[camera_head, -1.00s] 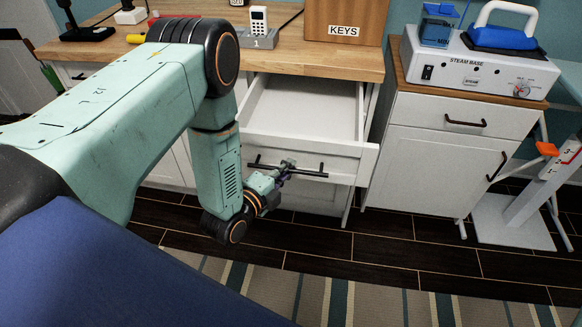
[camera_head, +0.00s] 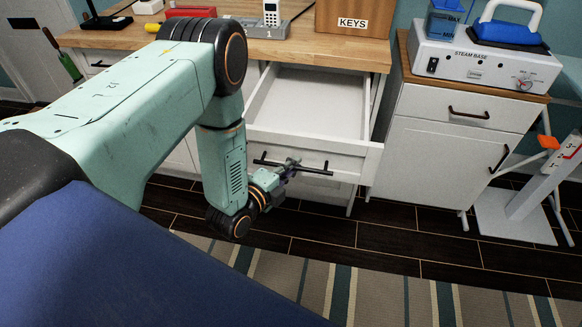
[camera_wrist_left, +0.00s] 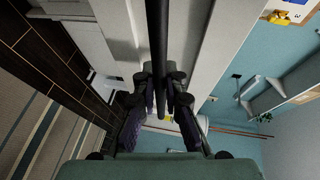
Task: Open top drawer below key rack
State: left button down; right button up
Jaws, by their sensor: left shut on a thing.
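The white top drawer (camera_head: 309,106) stands pulled out below the wooden box marked KEYS (camera_head: 353,14), and its inside looks empty. Its dark bar handle (camera_head: 315,170) runs across the drawer front. My left gripper (camera_head: 291,164) is shut on this handle near its middle. In the left wrist view the handle (camera_wrist_left: 157,40) runs down between the fingers of my left gripper (camera_wrist_left: 159,88). The right gripper is not in view.
The wooden counter (camera_head: 300,52) holds a phone (camera_head: 271,12) on a grey base. A white cabinet (camera_head: 448,151) with a steam base (camera_head: 482,64) stands to the right. A striped rug (camera_head: 390,297) lies on the dark floor in front.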

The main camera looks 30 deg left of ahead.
pick_arm(q)
jog(key=shift+d, duration=0.1)
jog(key=c, duration=1.7)
grip_release()
jog(key=v, duration=1.2)
jog(key=shift+d, duration=0.1)
